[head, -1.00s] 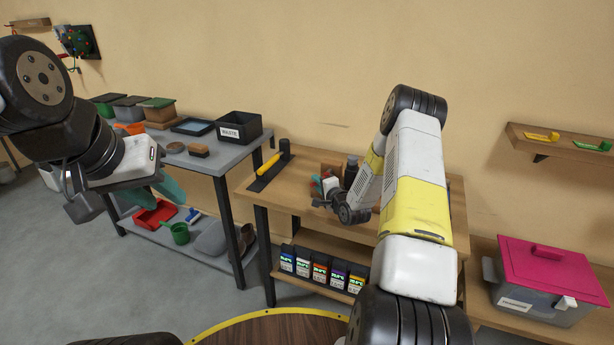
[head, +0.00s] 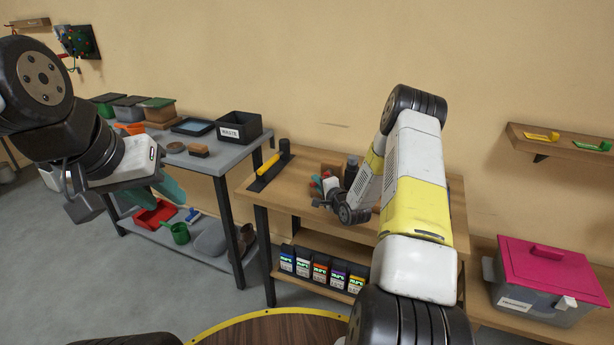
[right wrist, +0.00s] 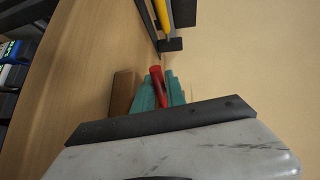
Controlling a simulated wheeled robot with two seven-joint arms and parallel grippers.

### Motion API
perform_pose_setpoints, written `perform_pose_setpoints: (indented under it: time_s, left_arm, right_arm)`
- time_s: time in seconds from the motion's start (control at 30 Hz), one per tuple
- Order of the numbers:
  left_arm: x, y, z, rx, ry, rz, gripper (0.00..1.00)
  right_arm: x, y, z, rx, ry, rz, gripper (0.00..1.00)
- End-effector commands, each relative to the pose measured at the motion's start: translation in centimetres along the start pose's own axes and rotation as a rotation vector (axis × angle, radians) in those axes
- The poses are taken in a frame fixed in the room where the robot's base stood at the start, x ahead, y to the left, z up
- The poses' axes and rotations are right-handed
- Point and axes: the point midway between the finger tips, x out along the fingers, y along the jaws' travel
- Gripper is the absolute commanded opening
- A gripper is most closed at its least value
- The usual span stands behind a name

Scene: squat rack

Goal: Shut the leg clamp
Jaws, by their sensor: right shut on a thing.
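A red handle (right wrist: 157,85) shows between the teal fingers of my right gripper (right wrist: 165,92) in the right wrist view; the gripper is shut on it. A brown wooden block (right wrist: 123,95) stands beside the fingers. The rest of the leg clamp is hidden or too small to make out. In the head view my right gripper (head: 316,184) is low over the wooden bench (head: 283,199), its wrist covering much of this spot. My left gripper (head: 150,196) hangs at the left before the grey table, teal fingers apart and empty.
A dark upright object (head: 351,168) stands close behind the gripper. Several labelled packs (head: 320,272) fill the shelf below the bench.

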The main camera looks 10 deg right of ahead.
Motion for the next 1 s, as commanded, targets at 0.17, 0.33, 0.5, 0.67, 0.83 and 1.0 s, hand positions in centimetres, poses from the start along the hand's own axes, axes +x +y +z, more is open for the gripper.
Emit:
perform_pose_setpoints:
  time_s: [0.17, 0.33, 0.5, 0.67, 0.83, 1.0]
  left_arm:
    - [0.0, 0.0, 0.0, 0.0, 0.0, 0.0, 0.36]
    - [0.0, 0.0, 0.0, 0.0, 0.0, 0.0, 0.36]
    - [0.0, 0.0, 0.0, 0.0, 0.0, 0.0, 0.36]
    - [0.0, 0.0, 0.0, 0.0, 0.0, 0.0, 0.36]
    - [0.0, 0.0, 0.0, 0.0, 0.0, 0.0, 0.36]
    - [0.0, 0.0, 0.0, 0.0, 0.0, 0.0, 0.36]
  right_arm:
    - [0.0, 0.0, -0.1, 0.0, 0.001, -0.001, 0.0]
    - [0.0, 0.0, -0.1, 0.001, 0.005, 0.0, 0.0]
    - [0.2, 0.0, 0.1, 0.007, 0.039, 0.003, 0.0]
    - [0.6, -0.1, 0.3, 0.023, 0.117, 0.009, 0.0]
    - [1.3, -0.2, 0.6, 0.048, 0.247, 0.021, 0.0]
    - [2.3, -0.4, 0.8, 0.075, 0.402, 0.032, 0.0]
